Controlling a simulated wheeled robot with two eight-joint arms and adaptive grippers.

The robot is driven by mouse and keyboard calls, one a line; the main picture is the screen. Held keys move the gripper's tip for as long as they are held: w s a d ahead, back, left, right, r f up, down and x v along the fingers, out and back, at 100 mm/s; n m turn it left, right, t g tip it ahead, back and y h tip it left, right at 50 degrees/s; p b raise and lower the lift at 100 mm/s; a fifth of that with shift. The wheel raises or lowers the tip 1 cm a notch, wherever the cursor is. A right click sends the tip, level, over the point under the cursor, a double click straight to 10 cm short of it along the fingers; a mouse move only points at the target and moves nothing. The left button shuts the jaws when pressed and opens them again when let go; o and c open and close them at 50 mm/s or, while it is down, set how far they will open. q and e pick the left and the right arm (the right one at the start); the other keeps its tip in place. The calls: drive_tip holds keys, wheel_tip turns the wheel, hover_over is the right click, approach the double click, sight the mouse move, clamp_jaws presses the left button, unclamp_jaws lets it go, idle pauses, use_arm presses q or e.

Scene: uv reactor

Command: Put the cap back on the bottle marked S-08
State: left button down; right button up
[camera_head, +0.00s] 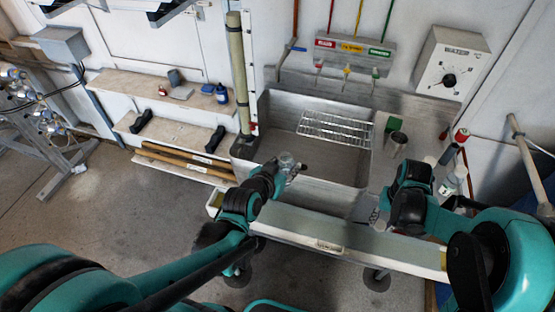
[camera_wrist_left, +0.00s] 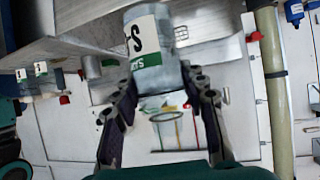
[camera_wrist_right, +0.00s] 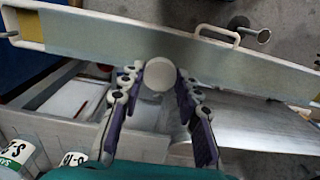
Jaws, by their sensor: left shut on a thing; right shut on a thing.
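My left gripper (camera_head: 281,170) is shut on a clear bottle (camera_head: 288,162) and holds it in front of the sink. In the left wrist view the bottle (camera_wrist_left: 151,42) has a white and green label. I read an S on it; the number is not fully legible. My right gripper (camera_wrist_right: 159,88) is shut on a round white cap (camera_wrist_right: 159,74), seen face on between the fingertips. In the head view the right gripper (camera_head: 382,214) is over the right part of the bench, well apart from the bottle.
The steel sink (camera_head: 335,160) has a wire rack (camera_head: 335,128). More labelled bottles (camera_wrist_right: 72,160) stand on the bench at the right, near my right arm. A pale front rail (camera_wrist_right: 120,32) with a handle runs along the bench edge. Shelves (camera_head: 175,150) stand at the left.

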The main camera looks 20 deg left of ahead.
use_arm(q)
drive_tip(key=d+r+m+h, duration=0.2)
drive_tip(key=d+r, duration=0.2)
drive_tip(key=d, duration=0.2)
drive_tip(key=shift+m+g+h, duration=0.4)
use_arm(e)
drive_tip(key=w+a+r+n, duration=0.2)
drive_tip(key=w+a+r, duration=0.1)
drive_tip(key=a+r, duration=0.7)
drive_tip(key=w+a+r+n, duration=0.3)
drive_tip(key=a+r, duration=0.6)
drive_tip(key=r, duration=0.3)
drive_tip(key=s+a+r+n, duration=0.1)
drive_tip(key=s+a+r, duration=0.2)
drive_tip(key=a+r, duration=0.3)
wheel_tip(320, 180, up, 4)
drive_tip(key=shift+s+a+f+n, duration=0.1)
drive_tip(key=shift+s+a+n, duration=0.2)
drive_tip(key=shift+a+n, duration=0.1)
drive_tip(key=shift+f, duration=2.05)
